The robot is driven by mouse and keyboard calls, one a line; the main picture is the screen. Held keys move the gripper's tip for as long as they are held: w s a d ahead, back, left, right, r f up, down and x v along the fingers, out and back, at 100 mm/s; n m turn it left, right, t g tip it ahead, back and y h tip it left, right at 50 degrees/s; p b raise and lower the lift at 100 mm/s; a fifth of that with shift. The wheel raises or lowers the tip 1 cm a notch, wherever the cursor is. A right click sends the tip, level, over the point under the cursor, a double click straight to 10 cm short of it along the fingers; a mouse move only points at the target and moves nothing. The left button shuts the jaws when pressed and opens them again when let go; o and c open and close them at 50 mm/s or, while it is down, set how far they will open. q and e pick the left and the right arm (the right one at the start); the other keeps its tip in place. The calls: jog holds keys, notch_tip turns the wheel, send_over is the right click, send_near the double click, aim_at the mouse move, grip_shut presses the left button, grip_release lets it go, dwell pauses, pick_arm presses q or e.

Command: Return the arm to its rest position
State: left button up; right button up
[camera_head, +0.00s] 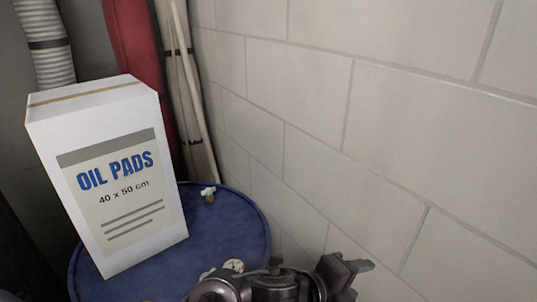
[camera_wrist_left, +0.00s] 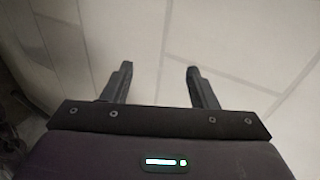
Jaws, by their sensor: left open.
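My left gripper (camera_head: 352,268) shows at the bottom of the head view, at the end of my dark arm, in front of the block wall (camera_head: 440,130). In the left wrist view its two dark fingers (camera_wrist_left: 159,70) are spread apart with nothing between them. Beyond the fingers I see only pale wall with joint lines. Most of my left arm is cut off by the lower edge of the head view. My right gripper does not show in either view.
A blue drum (camera_head: 235,228) stands left of my gripper. Behind are a red upright (camera_head: 135,45), a ribbed hose (camera_head: 45,45) and tan rolls (camera_head: 185,90).

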pick_arm(q)
jog(key=w+a+f+n+t+y, duration=0.1)
jog(key=a+f+n+y, duration=0.15)
jog(key=a+n, duration=0.55)
jog(key=w+a+f+n+t+y, duration=0.2)
jog(key=a+n+y, duration=0.1)
jog(key=a+n, duration=0.5)
jog(key=s+a+f+n+g+y, duration=0.3)
jog(key=s+a+f+n, duration=0.25)
jog(key=a, duration=0.35)
jog(key=s+a+f+n+g+y, duration=0.2)
jog(key=s+a+f+n, duration=0.2)
jog(key=s+a+n, duration=0.45)
notch_tip(320, 180, down, 30)
jog(key=a+f+m+g, duration=0.1)
jog(key=a+m+g, duration=0.1)
jog(key=m, duration=0.1)
jog(key=s+a+f+g, duration=0.1)
jog(key=s+a+f, duration=0.2)
jog(key=s+f, duration=1.4)
jog(key=s, duration=0.3)
jog(key=shift+s+f+y, duration=0.2)
jog(key=shift+f+y, duration=0.15)
jog(key=shift+a, duration=0.1)
